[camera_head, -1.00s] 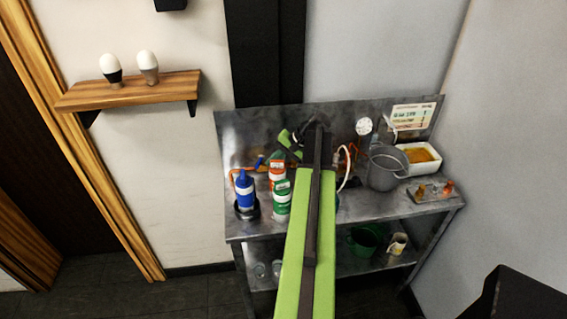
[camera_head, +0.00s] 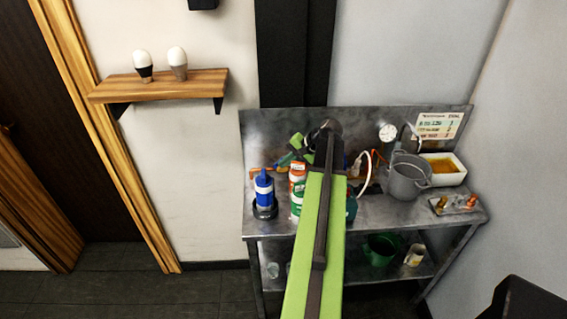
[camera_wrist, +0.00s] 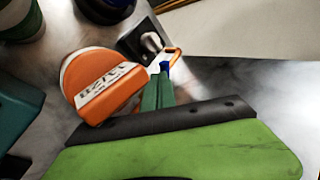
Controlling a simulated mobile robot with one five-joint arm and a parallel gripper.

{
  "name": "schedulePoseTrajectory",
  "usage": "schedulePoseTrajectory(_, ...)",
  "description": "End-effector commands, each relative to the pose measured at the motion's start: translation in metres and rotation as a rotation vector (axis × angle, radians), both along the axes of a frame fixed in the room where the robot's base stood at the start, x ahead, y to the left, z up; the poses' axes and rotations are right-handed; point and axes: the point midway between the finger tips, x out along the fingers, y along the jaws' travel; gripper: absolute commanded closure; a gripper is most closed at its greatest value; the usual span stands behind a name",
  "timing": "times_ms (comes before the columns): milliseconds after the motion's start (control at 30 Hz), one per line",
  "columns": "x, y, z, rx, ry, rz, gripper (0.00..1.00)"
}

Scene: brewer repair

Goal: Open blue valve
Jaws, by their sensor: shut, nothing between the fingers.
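In the wrist view a small blue piece, which looks like the blue valve (camera_wrist: 165,66), shows right at the tip of my gripper (camera_wrist: 161,80), beside a thin orange pipe. My gripper's teal fingers are shut together with nothing between them. I cannot tell whether the tip touches the blue piece. In the head view my gripper (camera_head: 283,160) is low at the back left of the metal bench (camera_head: 385,212), behind the bottles. The orange pipe (camera_head: 262,174) shows there, but the blue valve cannot be made out.
An orange-and-white bottle (camera_wrist: 98,85) stands close left of my fingers. A grey pot (camera_head: 406,180) and white tray (camera_head: 447,170) are at the right. A wooden shelf (camera_head: 160,86) hangs left.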

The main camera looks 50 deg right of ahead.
Motion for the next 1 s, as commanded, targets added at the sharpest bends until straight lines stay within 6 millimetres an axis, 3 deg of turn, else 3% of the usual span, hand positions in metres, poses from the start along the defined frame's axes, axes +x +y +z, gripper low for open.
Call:
schedulePoseTrajectory(367,-0.013,-0.011,0.008,0.0,0.001,-0.016,1.0)
schedulePoseTrajectory(800,-0.076,-0.027,0.091,0.001,0.001,-0.015,1.0)
schedulePoseTrajectory(1000,-0.102,-0.034,0.121,0.001,0.0,-0.011,1.0)
